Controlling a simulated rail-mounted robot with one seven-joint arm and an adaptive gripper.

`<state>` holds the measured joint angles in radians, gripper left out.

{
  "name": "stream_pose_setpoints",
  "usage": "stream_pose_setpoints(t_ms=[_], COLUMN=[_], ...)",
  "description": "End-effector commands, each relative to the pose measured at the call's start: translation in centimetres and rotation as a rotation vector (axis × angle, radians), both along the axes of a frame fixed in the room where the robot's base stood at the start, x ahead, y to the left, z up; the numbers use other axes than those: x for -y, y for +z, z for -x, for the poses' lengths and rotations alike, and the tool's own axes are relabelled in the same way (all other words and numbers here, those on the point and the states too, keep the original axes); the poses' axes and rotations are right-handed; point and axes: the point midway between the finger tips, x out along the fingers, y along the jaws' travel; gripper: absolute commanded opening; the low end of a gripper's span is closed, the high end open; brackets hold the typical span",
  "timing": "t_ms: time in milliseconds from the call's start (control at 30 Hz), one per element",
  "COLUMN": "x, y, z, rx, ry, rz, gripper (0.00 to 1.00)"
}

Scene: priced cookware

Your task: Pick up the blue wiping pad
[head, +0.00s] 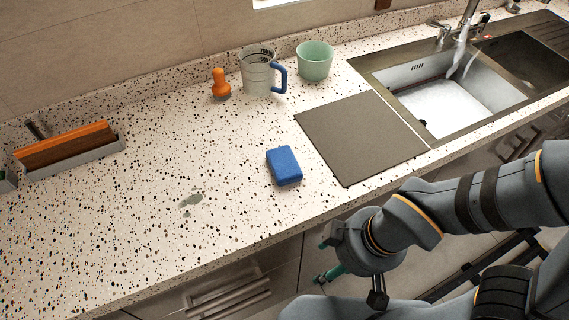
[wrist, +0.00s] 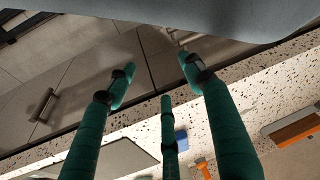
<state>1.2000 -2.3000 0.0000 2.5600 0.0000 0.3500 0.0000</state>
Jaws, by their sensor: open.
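The blue wiping pad (head: 284,165) lies on the speckled counter near its front edge, just left of the grey mat. In the wrist view the pad (wrist: 181,140) shows small, partly hidden behind one finger. My gripper (head: 326,260) is in front of the counter and below its edge, apart from the pad and to its lower right in the head view. In the wrist view my gripper's green fingers (wrist: 160,82) are spread open with nothing between them.
The grey mat (head: 362,137) lies between the pad and the sink (head: 455,95). Behind stand a measuring cup (head: 257,72), a green cup (head: 314,62) and an orange-handled tool (head: 220,84). A wooden block in a tray (head: 68,148) is left. A wet spot (head: 191,200) marks otherwise clear counter.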

Motion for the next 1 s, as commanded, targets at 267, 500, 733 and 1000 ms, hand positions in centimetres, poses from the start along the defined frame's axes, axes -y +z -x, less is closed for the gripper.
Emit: stream_pose_setpoints(t_ms=[267,500,733,1000], x=[0.0,0.0,0.0,0.0], y=[0.0,0.0,0.0,0.0], z=[0.0,0.0,0.0,0.0], rx=[0.0,0.0,0.0,0.0], ry=[0.0,0.0,0.0,0.0], rz=[0.0,0.0,0.0,0.0], gripper=[0.7,0.84,0.97,0.99])
